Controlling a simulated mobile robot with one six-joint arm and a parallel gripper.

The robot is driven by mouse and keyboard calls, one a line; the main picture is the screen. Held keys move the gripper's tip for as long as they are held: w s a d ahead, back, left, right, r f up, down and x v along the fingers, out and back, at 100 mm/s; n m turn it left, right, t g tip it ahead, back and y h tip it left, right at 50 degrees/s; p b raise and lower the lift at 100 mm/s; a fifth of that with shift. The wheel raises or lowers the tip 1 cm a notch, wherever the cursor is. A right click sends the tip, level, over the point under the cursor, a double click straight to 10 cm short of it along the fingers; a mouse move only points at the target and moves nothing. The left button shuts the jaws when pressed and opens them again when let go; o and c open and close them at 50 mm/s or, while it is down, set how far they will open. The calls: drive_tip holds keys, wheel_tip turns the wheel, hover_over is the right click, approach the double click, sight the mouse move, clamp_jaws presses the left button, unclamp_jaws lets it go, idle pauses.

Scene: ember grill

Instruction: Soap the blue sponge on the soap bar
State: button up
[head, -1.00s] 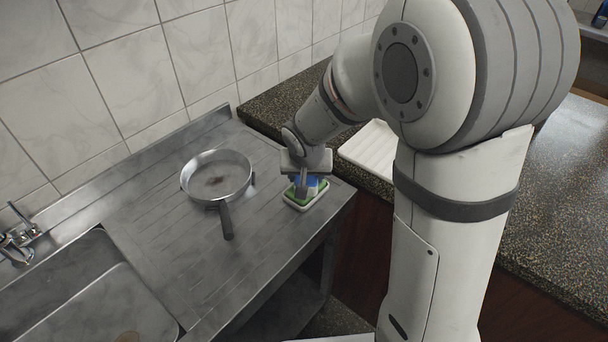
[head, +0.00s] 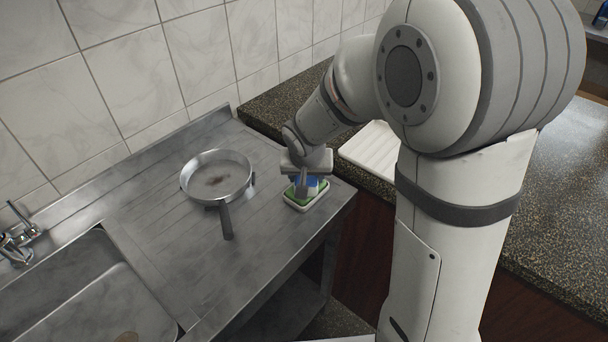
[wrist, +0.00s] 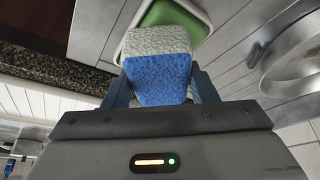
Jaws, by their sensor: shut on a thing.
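The blue sponge (head: 311,182) is held between the fingers of my gripper (head: 303,187), which is shut on it. In the wrist view the sponge (wrist: 162,82) has a blue near part and a pale, speckled far part. The green soap bar (head: 291,193) lies in a white-rimmed dish (head: 308,207) near the front right corner of the steel drainboard. In the wrist view the soap bar (wrist: 172,14) shows just beyond the sponge's pale end. The sponge is over or against the soap; I cannot tell whether they touch.
A frying pan (head: 216,177) stands left of the dish, its handle pointing to the front. A sink (head: 75,290) is at the lower left. A ribbed white tray (head: 374,150) lies on the dark speckled counter to the right. Tiled wall runs behind.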

drive_tip(key=shift+s, duration=0.1)
drive_tip(key=shift+r+p, duration=2.15)
drive_tip(key=shift+r, duration=1.3)
drive_tip(key=shift+r, duration=0.15)
